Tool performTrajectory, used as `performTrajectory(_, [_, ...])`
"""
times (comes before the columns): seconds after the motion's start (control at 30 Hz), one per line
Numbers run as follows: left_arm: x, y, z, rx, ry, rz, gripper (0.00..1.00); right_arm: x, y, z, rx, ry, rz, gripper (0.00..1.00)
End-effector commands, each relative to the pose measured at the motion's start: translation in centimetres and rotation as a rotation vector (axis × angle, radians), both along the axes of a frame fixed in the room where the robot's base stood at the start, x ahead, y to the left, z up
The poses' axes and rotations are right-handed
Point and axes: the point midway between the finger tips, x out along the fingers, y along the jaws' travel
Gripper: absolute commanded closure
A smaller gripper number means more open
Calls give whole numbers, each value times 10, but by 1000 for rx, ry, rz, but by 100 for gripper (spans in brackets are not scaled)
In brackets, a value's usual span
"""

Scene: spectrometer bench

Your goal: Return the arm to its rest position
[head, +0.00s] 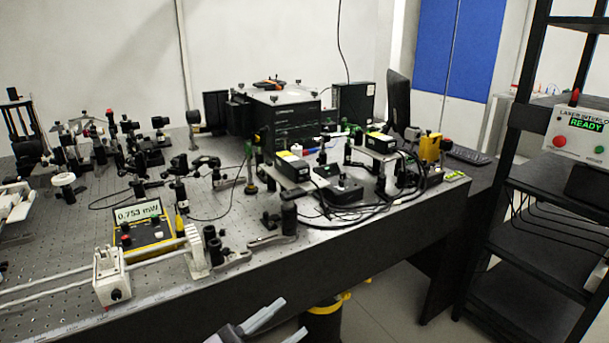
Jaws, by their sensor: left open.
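My left gripper (291,317) shows at the bottom middle of the head view, in front of the bench's near edge. Its two pale grey fingers are spread apart, with nothing between them. It appears clear of the optical bench (345,232). My right gripper is not in view. Most of my left arm is hidden below the picture edge.
Optical mounts and cables crowd the bench. A yellow power meter (145,236) reads 0.753 mW. A white block (111,277) sits on a rail near the front edge. A black rack (545,182) at right holds a laser controller (583,133) reading READY. Floor between them is open.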

Motion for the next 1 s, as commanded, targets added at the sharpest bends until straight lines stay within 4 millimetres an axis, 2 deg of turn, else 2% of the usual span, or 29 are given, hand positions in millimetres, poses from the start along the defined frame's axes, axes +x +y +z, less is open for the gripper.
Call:
performTrajectory(0.13, [-1,44,-42,-75,220,257,55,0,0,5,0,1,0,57])
performTrajectory(0.27, [-17,85,-93,-80,444,458,55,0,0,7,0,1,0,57])
performTrajectory(0.4, [-56,125,-153,-38,704,628,55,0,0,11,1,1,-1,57])
performTrajectory(0.5, [-91,144,-188,3,870,703,55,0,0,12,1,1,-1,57])
performTrajectory(0.6, [-121,157,-212,40,996,744,55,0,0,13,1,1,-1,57])
performTrajectory(0.77, [-147,165,-229,71,1096,767,55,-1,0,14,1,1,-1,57])
performTrajectory(1.0, [-149,165,-231,75,1106,768,55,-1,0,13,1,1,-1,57])
